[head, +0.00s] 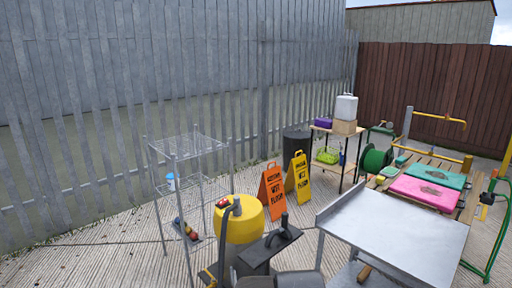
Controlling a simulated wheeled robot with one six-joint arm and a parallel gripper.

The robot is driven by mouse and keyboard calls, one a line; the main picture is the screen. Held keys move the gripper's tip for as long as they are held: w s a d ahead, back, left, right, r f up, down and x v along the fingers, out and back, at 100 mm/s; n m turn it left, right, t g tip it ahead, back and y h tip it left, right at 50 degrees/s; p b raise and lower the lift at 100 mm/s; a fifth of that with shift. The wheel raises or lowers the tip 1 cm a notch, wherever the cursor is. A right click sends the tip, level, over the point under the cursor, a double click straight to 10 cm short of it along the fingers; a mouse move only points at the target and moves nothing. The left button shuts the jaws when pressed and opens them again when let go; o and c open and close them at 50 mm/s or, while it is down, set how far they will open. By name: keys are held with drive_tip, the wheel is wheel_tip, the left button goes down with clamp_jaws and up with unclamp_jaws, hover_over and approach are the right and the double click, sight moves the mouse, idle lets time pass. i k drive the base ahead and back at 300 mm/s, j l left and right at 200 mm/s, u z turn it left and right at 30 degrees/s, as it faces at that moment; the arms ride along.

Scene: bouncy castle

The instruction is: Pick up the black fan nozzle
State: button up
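I cannot make out the black fan nozzle for certain in the head view. Dark shapes at the bottom centre look like parts of my arm, and the dark piece with an upright prong at their upper end seems to be my gripper (279,233). It is too small and dark to tell whether its fingers are apart or hold anything. It overlaps the view just right of a yellow drum-shaped machine (240,222) with a black hose.
A wire rack (188,147) stands at left with small items. Orange (271,193) and yellow (297,180) wet-floor signs stand mid-view. A metal table (400,230) is at front right. Behind it, a wooden table holds pink (425,193) and teal (436,174) pieces. Bare decking lies left.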

sight(285, 232)
drive_tip(key=i+l, duration=0.1)
drive_tip(key=i, duration=0.45)
drive_tip(key=i+l+u, duration=0.1)
drive_tip(key=i, duration=0.4)
drive_tip(key=i+l, duration=0.15)
drive_tip(key=i, duration=0.4)
drive_tip(key=u, duration=0.05)
